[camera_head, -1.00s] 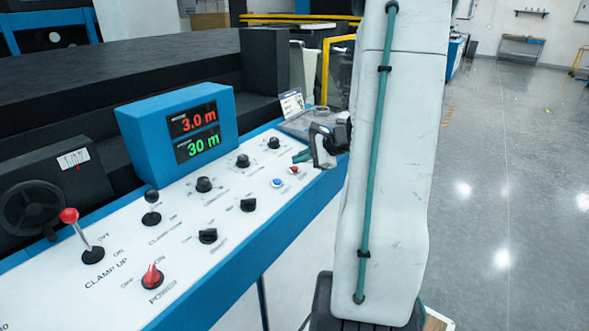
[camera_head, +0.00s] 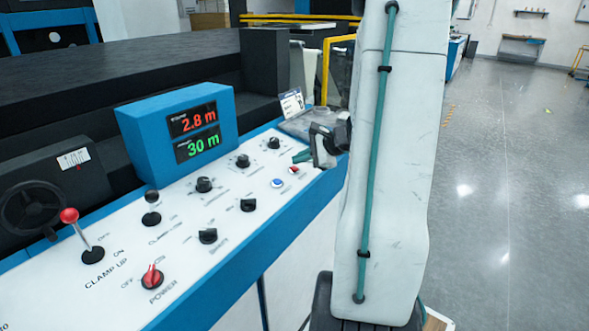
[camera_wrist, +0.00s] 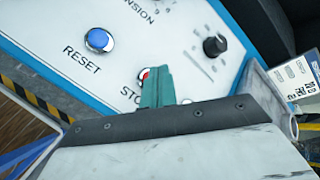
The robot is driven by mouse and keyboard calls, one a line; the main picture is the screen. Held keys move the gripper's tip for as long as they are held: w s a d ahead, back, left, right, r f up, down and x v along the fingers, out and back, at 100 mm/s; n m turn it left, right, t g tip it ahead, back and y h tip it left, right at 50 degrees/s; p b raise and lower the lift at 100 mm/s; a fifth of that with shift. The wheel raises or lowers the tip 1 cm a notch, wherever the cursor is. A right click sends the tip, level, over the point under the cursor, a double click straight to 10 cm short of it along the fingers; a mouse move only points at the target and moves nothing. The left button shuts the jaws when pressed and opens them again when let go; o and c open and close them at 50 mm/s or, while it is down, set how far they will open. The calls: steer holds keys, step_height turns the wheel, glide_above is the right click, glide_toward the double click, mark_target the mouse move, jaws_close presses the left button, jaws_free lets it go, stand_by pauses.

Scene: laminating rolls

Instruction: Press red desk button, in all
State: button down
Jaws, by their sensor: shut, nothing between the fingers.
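The red button (camera_head: 293,170) is small and sits near the far right end of the white control panel (camera_head: 182,258). It also shows in the wrist view (camera_wrist: 144,73), beside a label starting "STO", partly hidden by my fingertips. My gripper (camera_head: 301,156) is shut and empty, its teal fingers right at the button; they also show in the wrist view (camera_wrist: 157,82). I cannot tell whether the fingertips touch the button or whether it is pressed down.
The blue RESET button (camera_head: 277,183) is close by. Black knobs (camera_head: 243,160), a red POWER knob (camera_head: 152,277) and a red-topped lever (camera_head: 69,215) stand on the panel. The display box (camera_head: 186,125) reads 2.8 m and 30 m. Open floor lies right.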

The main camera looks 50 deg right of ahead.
steer(key=shift+f, duration=0.1)
steer(key=shift+w+f, duration=0.1)
steer(key=shift+f, duration=0.55)
stand_by(0.8)
steer(key=shift+r, duration=0.8)
steer(key=shift+s+r, duration=0.25)
steer(key=shift+r, duration=1)
steer(key=shift+s+r, duration=0.25)
steer(key=shift+r, duration=0.95)
